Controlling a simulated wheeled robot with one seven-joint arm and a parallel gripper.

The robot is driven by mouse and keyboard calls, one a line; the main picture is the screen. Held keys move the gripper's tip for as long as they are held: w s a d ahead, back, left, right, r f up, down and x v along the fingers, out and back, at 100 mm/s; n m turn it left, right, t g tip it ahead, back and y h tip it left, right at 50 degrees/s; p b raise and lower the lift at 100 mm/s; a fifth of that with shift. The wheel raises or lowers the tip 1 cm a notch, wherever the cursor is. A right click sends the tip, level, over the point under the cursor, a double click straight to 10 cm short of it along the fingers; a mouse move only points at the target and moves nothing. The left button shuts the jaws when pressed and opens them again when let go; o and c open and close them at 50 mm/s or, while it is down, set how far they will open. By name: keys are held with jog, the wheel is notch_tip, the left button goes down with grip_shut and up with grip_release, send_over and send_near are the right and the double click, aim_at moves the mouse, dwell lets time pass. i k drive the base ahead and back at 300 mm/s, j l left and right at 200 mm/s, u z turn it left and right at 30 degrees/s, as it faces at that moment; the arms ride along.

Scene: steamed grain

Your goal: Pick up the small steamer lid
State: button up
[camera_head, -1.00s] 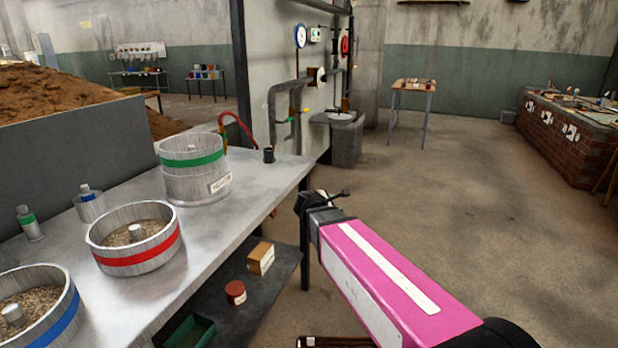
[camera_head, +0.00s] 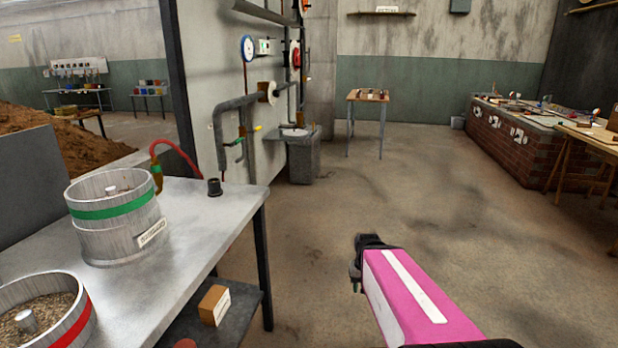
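I cannot make out a small steamer lid in this view. On the metal table (camera_head: 222,200) at the left stands a grey two-tier steamer (camera_head: 118,232) with a green band and a white label. Nearer, a round grey vessel (camera_head: 72,325) with a red band holds grain around a central post and is cut off by the frame's edge. My gripper (camera_head: 362,268) is at the end of my pink arm, over open floor to the right of the table and apart from it. Its fingers are dark, small and partly hidden by the arm, so their opening is unclear.
A cardboard box (camera_head: 214,305) sits on the shelf below. A sink (camera_head: 300,150), a small wooden table (camera_head: 368,98) and a brick counter (camera_head: 520,145) stand farther off. The middle floor is clear.

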aim_at(295, 133)
jog(key=i+z, duration=0.35)
jog(key=i, duration=2.35)
jog(key=i+l, duration=0.1)
jog(key=i, duration=0.85)
